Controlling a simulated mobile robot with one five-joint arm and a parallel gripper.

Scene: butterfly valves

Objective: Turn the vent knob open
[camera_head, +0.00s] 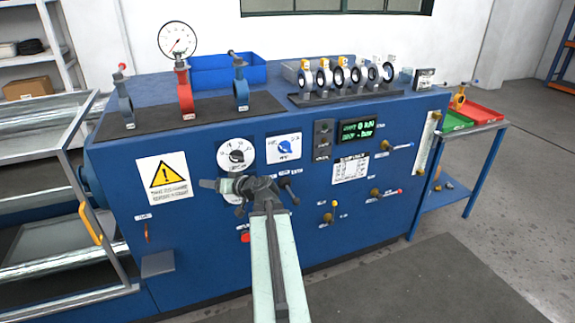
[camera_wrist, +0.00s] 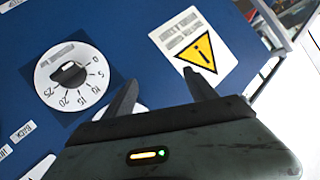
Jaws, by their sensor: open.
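I cannot tell from the labels which control is the vent knob. A blue knob (camera_head: 284,146) sits on a white plate on the panel front. A black knob on a white dial (camera_head: 236,154) is left of it. A lower dial is mostly hidden behind my arm in the head view. In the wrist view a black knob on a white dial (camera_wrist: 68,75), numbered 0 to 25, is clear. My gripper (camera_wrist: 160,82) is open and empty. Its two dark fingers point towards the panel, right of that dial and apart from its knob. In the head view its fingertips are hard to make out.
A yellow warning sign (camera_head: 167,178) is left of the dials. Several brass-coloured fittings (camera_head: 375,193) stick out at the right. Valves and a gauge (camera_head: 177,40) stand on top. A metal-framed rack (camera_head: 70,190) is at the left. Floor (camera_head: 400,285) in front is clear.

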